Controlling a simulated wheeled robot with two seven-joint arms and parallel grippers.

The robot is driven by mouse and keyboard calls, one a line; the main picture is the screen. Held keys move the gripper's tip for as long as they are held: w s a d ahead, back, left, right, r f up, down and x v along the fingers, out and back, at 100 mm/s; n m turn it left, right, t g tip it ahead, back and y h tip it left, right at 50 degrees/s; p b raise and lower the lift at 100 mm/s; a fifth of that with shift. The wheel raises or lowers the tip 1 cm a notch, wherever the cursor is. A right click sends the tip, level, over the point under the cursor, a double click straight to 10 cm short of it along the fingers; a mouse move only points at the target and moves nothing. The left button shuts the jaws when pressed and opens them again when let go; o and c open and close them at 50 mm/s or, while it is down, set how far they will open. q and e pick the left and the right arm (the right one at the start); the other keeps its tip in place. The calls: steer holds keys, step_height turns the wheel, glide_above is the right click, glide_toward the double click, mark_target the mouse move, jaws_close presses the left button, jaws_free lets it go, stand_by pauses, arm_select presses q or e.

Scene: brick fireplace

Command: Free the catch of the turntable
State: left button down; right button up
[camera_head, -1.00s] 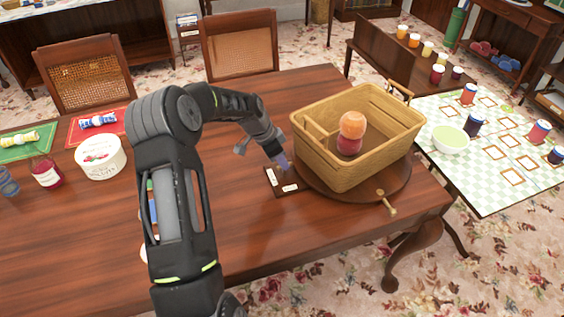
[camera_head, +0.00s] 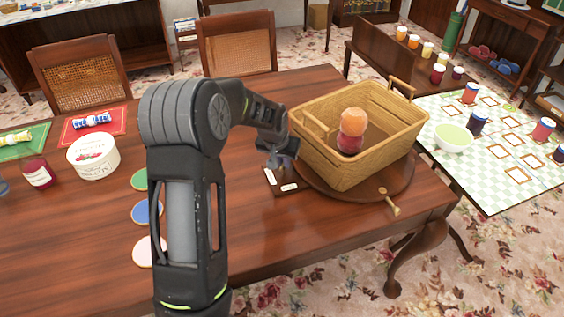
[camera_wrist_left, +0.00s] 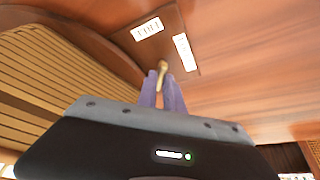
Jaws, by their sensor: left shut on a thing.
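The round wooden turntable (camera_head: 368,193) lies on the long table under a wicker basket. Its catch is a small brass lever (camera_wrist_left: 162,68) on a dark plate (camera_wrist_left: 158,42) at the turntable's left edge. The plate bears two white labels, one (camera_wrist_left: 147,29) across from the lever and one (camera_wrist_left: 185,52) to its right. My left gripper (camera_head: 280,160) is low over the plate, beside the basket. In the left wrist view its purple fingers (camera_wrist_left: 163,82) are shut on the lever. The lever's lower part is hidden between them. My right gripper is not in view.
The wicker basket (camera_head: 318,160) holds an orange and a red round thing (camera_head: 352,122). A brass-knobbed peg (camera_head: 389,201) sticks out at the turntable's front right. A white tub (camera_head: 93,156) and coloured discs (camera_head: 147,211) are on the left. Bare tabletop lies in front.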

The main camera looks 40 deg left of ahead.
arm_select(q)
steer(key=n, duration=0.1)
steer(key=n+y, duration=0.1)
steer(key=n, duration=0.1)
steer(key=shift+w+d+n+g+b, duration=0.15)
steer(key=shift+d+n+g+b, duration=0.1)
steer(key=shift+n+g+b, duration=0.05)
steer(key=shift+n+g+y, duration=0.6)
steer(key=shift+n, duration=1.4)
steer(key=c, duration=1.5)
jaws_free()
steer(key=v, duration=0.7)
steer(key=shift+d+r+b, duration=0.2)
steer(key=shift+r+b, duration=0.15)
steer(key=shift+b, duration=0.05)
